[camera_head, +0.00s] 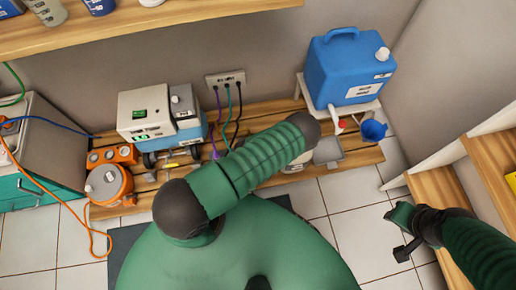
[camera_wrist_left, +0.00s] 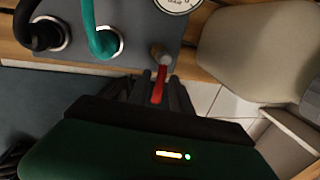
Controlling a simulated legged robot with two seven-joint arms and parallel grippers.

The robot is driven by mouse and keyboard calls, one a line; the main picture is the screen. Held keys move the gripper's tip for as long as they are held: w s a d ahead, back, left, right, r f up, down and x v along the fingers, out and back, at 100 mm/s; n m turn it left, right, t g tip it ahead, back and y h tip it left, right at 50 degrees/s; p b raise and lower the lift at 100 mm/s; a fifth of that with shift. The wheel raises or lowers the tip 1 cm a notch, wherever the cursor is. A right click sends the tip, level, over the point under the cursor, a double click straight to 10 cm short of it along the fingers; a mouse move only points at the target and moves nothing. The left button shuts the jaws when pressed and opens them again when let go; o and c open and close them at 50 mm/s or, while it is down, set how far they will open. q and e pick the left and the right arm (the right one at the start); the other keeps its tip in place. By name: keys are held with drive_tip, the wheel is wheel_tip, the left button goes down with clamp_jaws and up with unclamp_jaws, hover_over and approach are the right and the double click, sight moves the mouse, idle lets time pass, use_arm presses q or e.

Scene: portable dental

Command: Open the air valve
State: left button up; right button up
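In the left wrist view a red lever (camera_wrist_left: 159,84), the air valve handle, hangs from a brass-coloured fitting (camera_wrist_left: 159,54) on a grey panel (camera_wrist_left: 140,28). My left gripper (camera_wrist_left: 157,92) has its dark fingers on both sides of the lever. I cannot tell whether they touch it. In the head view my green left forearm hides this gripper and the valve. My right gripper (camera_head: 394,234) is at the right of the head view, over the floor, its fingers apart and empty.
Black and green hoses (camera_wrist_left: 104,40) join the panel left of the valve. A pale rounded body (camera_wrist_left: 255,52) stands close on its right. A blue water container (camera_head: 345,68), a blue funnel (camera_head: 373,130) and a white-and-blue machine (camera_head: 160,112) stand along the wall. Tiled floor (camera_head: 345,200) is clear.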

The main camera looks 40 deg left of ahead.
use_arm(q)
drive_tip(key=shift+o, duration=0.5)
drive_tip(key=shift+r+p, duration=0.3)
drive_tip(key=shift+r, duration=0.1)
wheel_tip(320, 180, up, 16)
drive_tip(key=s+a+p, duration=0.2)
drive_tip(key=p, duration=0.5)
drive_tip(key=shift+s+f+p, duration=0.2)
drive_tip(key=shift+p, duration=0.1)
drive_tip(key=shift+a, duration=0.1)
